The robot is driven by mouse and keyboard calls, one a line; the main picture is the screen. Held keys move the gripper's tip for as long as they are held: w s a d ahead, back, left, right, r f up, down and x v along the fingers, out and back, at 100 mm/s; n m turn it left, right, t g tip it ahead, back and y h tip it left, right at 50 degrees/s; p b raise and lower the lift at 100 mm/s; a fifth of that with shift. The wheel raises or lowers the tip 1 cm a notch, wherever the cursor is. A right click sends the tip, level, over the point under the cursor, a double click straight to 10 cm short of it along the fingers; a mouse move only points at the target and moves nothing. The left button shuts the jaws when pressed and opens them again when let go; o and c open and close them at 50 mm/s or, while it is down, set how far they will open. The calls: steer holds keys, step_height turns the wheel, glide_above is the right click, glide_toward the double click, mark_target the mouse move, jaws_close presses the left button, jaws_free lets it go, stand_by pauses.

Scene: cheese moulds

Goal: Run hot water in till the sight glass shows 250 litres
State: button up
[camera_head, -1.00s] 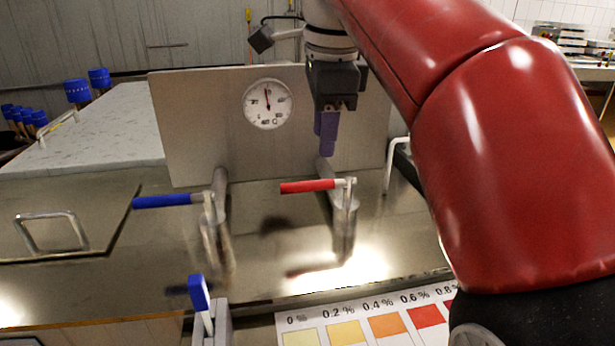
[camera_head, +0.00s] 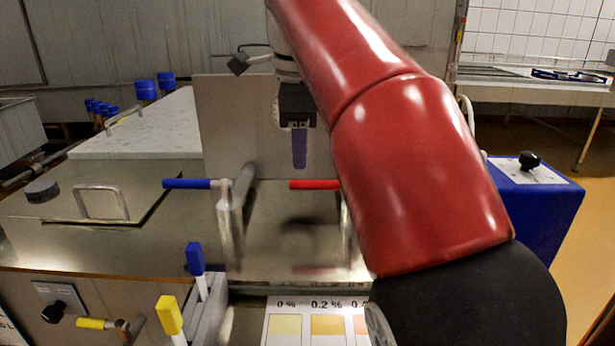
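The red lever (camera_head: 312,185) lies level, its handle pointing left. My red arm hides its pivot end and most of its pipe. The blue lever (camera_head: 186,184) also lies level to the left, on its own metal pipe. A grey upright panel (camera_head: 235,130) stands behind them. No dial face shows on it now; my arm and gripper cover part of the panel. My gripper (camera_head: 300,165) hangs pointing down above the red handle in the picture, apart from it. Its purple fingers overlap, so I cannot tell their opening.
A steel lid with a handle (camera_head: 102,190) lies at left. Blue-capped (camera_head: 195,258) and yellow-capped (camera_head: 169,315) tools stand in front, beside a colour chart (camera_head: 285,303). A blue box with a black knob (camera_head: 540,210) stands at right. Floor shows beyond it.

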mark_target(301, 181)
steer(key=f, duration=0.3)
steer(key=w+f+b, duration=0.1)
steer(key=f, duration=0.2)
steer(key=shift+w, duration=0.1)
steer(key=shift+c, duration=0.5)
jaws_close()
